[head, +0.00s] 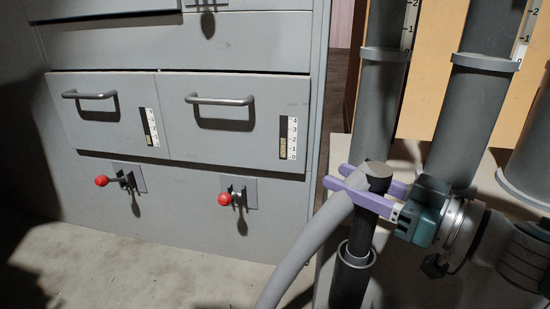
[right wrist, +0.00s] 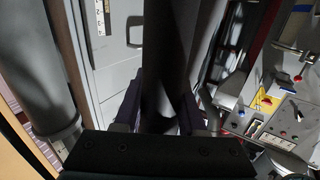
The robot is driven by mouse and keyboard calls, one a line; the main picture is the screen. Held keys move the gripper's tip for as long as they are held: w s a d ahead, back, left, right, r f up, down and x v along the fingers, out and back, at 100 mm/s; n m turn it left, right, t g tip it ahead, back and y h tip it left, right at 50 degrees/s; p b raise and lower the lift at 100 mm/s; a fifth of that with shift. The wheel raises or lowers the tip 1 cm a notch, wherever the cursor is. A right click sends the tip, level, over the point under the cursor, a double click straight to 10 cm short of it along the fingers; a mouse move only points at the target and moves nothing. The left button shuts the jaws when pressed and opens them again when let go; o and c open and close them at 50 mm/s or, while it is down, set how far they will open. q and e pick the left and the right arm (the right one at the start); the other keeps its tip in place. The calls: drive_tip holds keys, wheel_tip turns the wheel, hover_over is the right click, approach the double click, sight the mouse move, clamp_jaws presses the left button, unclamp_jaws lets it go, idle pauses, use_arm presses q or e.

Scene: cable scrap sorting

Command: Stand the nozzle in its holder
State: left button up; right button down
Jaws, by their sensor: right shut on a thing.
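The nozzle (head: 363,222) is a dark, nearly upright tube with a grey hose curving off its upper end to the lower left. My right gripper (head: 369,192), with purple fingers, is shut on the nozzle near its top. The holder (head: 356,256) is a dark upright tube with a pale ring at its mouth. The nozzle's lower part meets the ring's outline and appears to pass inside it; how deep is hidden. In the right wrist view, the dark nozzle (right wrist: 158,65) stands between the purple fingers (right wrist: 160,112). My left gripper is out of view.
A grey cabinet (head: 240,60) with drawers and red-knobbed levers (head: 224,199) stands at left. Thick grey pipes (head: 382,95) rise behind my gripper, close by. Concrete floor (head: 150,275) is open in front of the cabinet. A panel with coloured knobs (right wrist: 280,115) shows in the right wrist view.

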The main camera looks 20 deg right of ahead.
drive_tip(key=shift+c, duration=2)
unclamp_jaws()
